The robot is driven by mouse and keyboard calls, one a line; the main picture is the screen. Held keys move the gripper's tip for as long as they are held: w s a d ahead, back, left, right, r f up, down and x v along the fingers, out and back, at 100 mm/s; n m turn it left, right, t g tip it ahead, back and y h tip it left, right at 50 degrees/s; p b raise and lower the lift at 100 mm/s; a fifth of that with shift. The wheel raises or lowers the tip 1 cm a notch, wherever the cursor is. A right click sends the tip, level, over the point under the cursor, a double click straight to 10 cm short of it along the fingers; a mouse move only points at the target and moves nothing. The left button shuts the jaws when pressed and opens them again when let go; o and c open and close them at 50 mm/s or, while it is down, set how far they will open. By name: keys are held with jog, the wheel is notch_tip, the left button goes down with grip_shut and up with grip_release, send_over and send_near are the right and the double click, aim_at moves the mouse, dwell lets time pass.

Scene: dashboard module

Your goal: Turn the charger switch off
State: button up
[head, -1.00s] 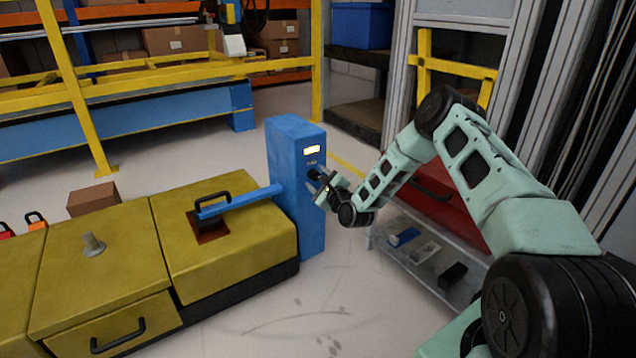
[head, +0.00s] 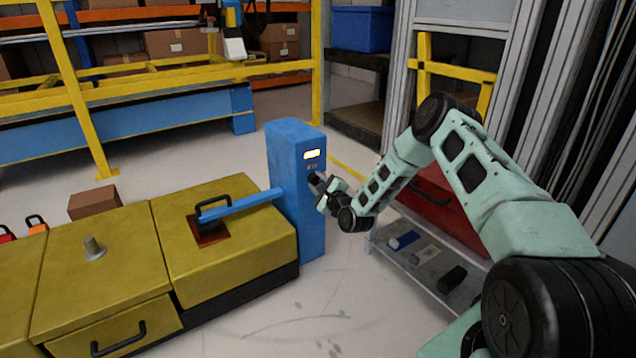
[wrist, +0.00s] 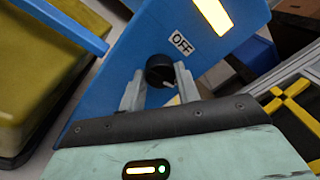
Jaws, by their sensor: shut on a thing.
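The charger is a tall blue box (head: 296,190) in the middle of the head view; its blue face fills much of the wrist view (wrist: 125,70). A round black switch knob (wrist: 160,69) sits on that face, below a label reading OFF (wrist: 182,43). A white mark on the knob points down and right, away from the label. My gripper (wrist: 157,83) is shut on the knob, one grey finger on each side. In the head view my gripper (head: 318,184) is at the charger's right face and hides most of the knob.
A lit yellow-white panel (head: 312,154) is above the switch. A blue bar (head: 242,203) runs left from the charger over a yellow cabinet (head: 225,255). A low shelf (head: 405,265) with small objects stands right, beneath my arm. Clear floor lies in front.

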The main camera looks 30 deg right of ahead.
jog(key=n+p, duration=0.1)
jog(key=n, duration=0.3)
jog(key=shift+n, duration=0.3)
jog(key=n+p, duration=0.1)
jog(key=n, duration=0.3)
jog(key=n+y+p, duration=0.1)
jog(key=n, duration=0.3)
jog(key=shift+n+t, duration=0.3)
jog(key=shift+d+f+n+p, duration=0.1)
jog(key=shift+n+p, duration=0.35)
jog(key=shift+n, duration=1.25)
jog(key=o, duration=1)
jog(key=shift+c, duration=0.2)
jog(key=shift+s, duration=0.1)
jog(key=s+f+p, duration=0.1)
jog(key=s+p, duration=0.4)
jog(key=s, duration=1.2)
jog(key=shift+s+d+f+p, duration=0.15)
jog(key=shift+d+p, duration=0.2)
jog(key=shift+p, duration=0.05)
